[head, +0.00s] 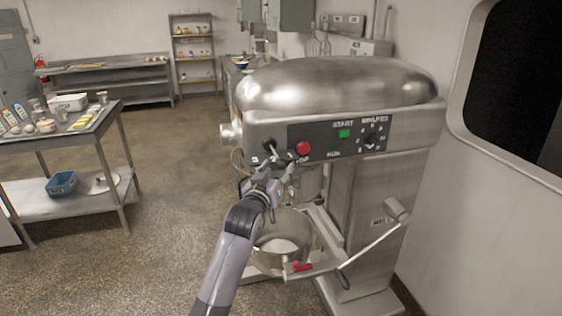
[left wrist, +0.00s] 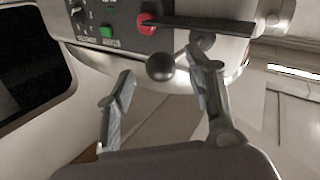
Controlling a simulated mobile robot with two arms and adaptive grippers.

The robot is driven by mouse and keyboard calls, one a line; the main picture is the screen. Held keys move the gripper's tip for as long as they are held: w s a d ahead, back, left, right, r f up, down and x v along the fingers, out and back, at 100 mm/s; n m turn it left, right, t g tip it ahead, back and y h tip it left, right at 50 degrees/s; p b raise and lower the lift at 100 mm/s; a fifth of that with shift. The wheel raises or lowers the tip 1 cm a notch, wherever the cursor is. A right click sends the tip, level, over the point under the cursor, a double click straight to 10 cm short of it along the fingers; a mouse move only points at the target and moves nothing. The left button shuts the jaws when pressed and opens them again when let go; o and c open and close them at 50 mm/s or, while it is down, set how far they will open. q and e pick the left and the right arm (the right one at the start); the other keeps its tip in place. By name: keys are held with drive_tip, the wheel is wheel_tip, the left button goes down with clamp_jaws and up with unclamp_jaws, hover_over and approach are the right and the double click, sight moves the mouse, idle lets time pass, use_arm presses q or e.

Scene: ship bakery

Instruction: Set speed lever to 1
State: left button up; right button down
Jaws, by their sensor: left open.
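The steel mixer (head: 335,88) has a dark control panel on its front. Its speed lever (head: 270,146) has a round black knob at the panel's left end; the scale there is mostly covered, so I cannot read its setting. My left gripper (head: 270,168) is just below the lever, in front of the panel. In the left wrist view, the black lever knob (left wrist: 160,67) appears between the two spread fingers of my left gripper (left wrist: 158,72). Gaps show on both sides of the knob, and the right finger is near the lever's rod. My right gripper is not in view.
A red stop button (head: 303,148) is right of the lever, then a green start button (head: 344,133) and a minutes dial (head: 372,142). The mixer bowl (head: 268,246) is below my left arm. A steel table (head: 108,118) stands left; floor between is clear.

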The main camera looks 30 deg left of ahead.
sight(279, 167)
use_arm(q)
drive_tip(key=shift+p+x, duration=0.3)
drive_tip(key=shift+x, duration=1.5)
drive_tip(key=shift+s, duration=0.1)
clamp_jaws()
drive_tip(key=shift+r, duration=0.1)
